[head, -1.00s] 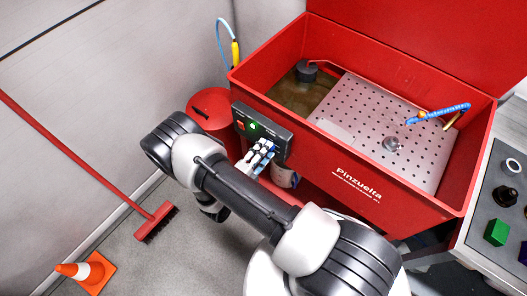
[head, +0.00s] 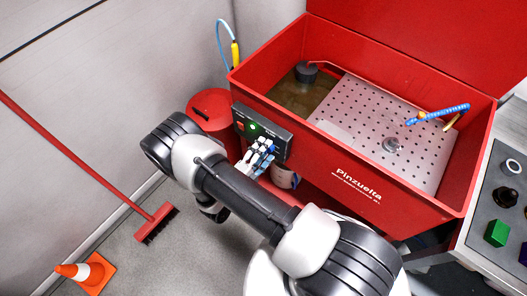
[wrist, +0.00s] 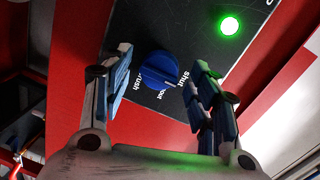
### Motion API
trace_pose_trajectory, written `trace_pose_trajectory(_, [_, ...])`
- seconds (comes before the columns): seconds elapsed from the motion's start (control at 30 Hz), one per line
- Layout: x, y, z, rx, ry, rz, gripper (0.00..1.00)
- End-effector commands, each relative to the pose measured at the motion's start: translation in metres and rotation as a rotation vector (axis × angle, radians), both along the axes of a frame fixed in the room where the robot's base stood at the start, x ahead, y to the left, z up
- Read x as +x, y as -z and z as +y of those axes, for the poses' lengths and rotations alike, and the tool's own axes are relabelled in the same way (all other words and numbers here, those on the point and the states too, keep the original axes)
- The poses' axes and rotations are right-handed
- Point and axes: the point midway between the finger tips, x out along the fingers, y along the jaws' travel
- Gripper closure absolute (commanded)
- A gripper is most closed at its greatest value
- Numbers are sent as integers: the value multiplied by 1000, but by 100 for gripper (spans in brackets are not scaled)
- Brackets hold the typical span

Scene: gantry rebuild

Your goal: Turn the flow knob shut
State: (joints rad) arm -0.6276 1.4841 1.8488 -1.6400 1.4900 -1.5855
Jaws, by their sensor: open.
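The blue flow knob (wrist: 160,70) sits on the dark control panel (wrist: 205,20) in the wrist view. White lettering by it reads "Shut" on its right side, and a word ending in "rush" on its lower left; a word between is partly hidden. My gripper (wrist: 164,62) is open, with one finger on each side of the knob and a gap showing on both sides. In the head view my gripper (head: 259,157) is in front of the panel (head: 270,131) and partly covers it.
A lit green button (wrist: 229,25) is up and right of the knob. The panel is on the red wash tub (head: 400,190). A red drum (head: 211,108) stands to its left. A broom (head: 157,222) and an orange cone (head: 92,272) are on the floor at left.

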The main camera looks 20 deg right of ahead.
Motion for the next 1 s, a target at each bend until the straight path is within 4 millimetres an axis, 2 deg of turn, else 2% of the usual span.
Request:
trace_pose_trajectory(0.17, [-2, 0, 3, 0, -2, 0, 45])
trace_pose_trajectory(0.27, [-8, -1, 11, 1, -4, 0, 45])
trace_pose_trajectory(0.7, [-62, -9, 79, 2, -5, 0, 45])
trace_pose_trajectory(1.0, [-75, -11, 93, 0, -1, 0, 45])
